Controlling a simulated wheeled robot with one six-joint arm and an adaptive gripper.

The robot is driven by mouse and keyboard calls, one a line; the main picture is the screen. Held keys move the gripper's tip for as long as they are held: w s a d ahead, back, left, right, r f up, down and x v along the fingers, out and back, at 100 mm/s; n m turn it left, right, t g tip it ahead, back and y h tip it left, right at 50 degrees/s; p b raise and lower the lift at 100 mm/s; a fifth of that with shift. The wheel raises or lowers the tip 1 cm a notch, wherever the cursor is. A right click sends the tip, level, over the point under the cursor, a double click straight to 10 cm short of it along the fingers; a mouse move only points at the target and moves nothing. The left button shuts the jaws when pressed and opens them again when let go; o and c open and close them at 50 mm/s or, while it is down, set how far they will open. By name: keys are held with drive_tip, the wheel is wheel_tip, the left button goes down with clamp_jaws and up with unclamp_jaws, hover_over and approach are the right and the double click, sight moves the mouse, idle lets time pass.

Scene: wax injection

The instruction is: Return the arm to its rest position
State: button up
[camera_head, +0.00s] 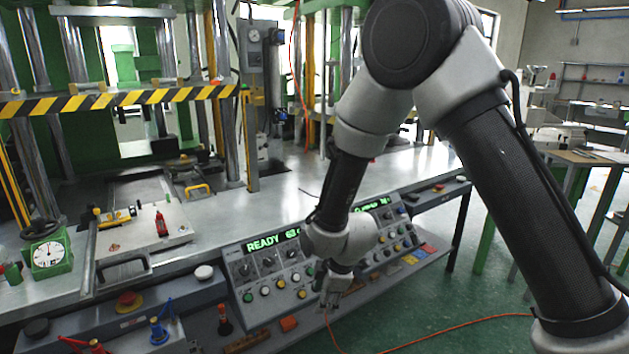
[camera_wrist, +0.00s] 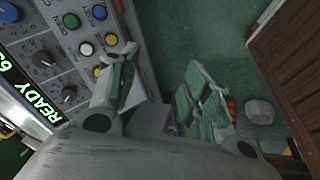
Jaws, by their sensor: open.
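My gripper (camera_head: 333,294) hangs at the end of my bent arm, in front of the control panel (camera_head: 237,271) at the bench's front edge. In the wrist view my gripper (camera_wrist: 165,100) has its two fingers spread apart with nothing between them. The panel (camera_wrist: 50,38) with its knobs, coloured buttons and a green "READY" display (camera_wrist: 38,100) lies close on the left there. One finger overlaps the panel's edge in that picture; I cannot tell whether it touches.
A striped barrier (camera_head: 120,99) crosses the press at left. An orange cable (camera_head: 450,328) lies on the green floor. Shelves stand far right.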

drive_tip(key=s+d+r+m+h, duration=0.1)
drive_tip(key=s+d+r+m, duration=0.5)
drive_tip(key=d+r, duration=0.4)
drive_tip(key=s+d+r+m+t, duration=0.1)
drive_tip(key=s+d+r+m, duration=0.5)
drive_tip(key=s+d+r, duration=0.2)
drive_tip(key=s+d+r+m+h, duration=0.1)
drive_tip(key=s+d+r+m, duration=0.5)
drive_tip(key=d+r, duration=0.7)
drive_tip(key=s+d, duration=0.1)
drive_tip(key=d, duration=0.1)
drive_tip(key=shift+s+d+m+h, duration=0.3)
drive_tip(key=shift+s+d+m, duration=0.1)
